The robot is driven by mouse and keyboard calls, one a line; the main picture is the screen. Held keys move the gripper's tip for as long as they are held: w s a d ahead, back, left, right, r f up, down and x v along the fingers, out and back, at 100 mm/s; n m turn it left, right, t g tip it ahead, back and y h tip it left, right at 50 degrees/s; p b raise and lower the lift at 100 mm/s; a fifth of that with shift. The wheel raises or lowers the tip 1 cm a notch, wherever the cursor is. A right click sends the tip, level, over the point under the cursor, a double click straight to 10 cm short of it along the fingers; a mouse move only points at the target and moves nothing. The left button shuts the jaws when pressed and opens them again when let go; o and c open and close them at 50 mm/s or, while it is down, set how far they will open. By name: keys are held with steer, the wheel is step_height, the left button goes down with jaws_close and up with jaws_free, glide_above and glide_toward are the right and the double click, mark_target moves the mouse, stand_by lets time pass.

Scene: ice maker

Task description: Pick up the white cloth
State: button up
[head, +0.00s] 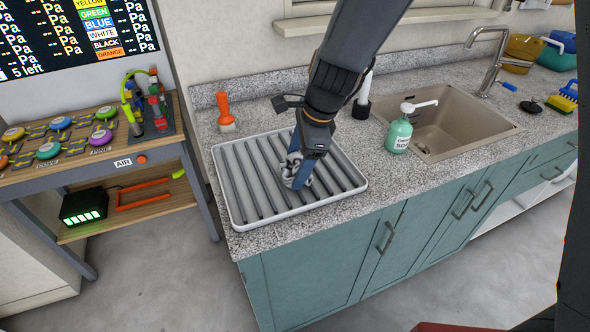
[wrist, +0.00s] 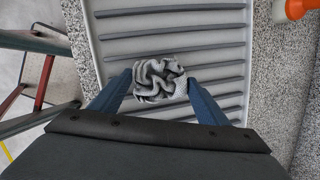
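The white cloth (wrist: 160,80), crumpled and patterned in grey and white, is at the grey drying tray (head: 240,208) on the counter. In the head view the cloth (head: 291,178) is partly hidden by my gripper (head: 297,170), which reaches down from above. In the wrist view my gripper (wrist: 160,84) has its two blue fingers on either side of the cloth. The fingers are well apart, and the cloth fills nearly all the gap. I cannot tell whether they press on it or whether it rests on the tray.
An orange flashlight-like object (head: 225,112) stands behind the tray. A green soap bottle (head: 399,134) stands right of it, beside the sink (head: 440,130). A wooden bench with coloured buttons (head: 60,122) is at left. The tray is otherwise empty.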

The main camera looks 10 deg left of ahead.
mark_target(297, 166)
steer(key=c, duration=0.4)
steer(key=shift+o, duration=0.2)
steer(key=shift+r, duration=0.1)
step_height(297, 166, up, 10)
steer(key=b, duration=0.1)
steer(key=o, duration=0.6)
steer(key=shift+c, duration=0.2)
steer(key=c, duration=0.4)
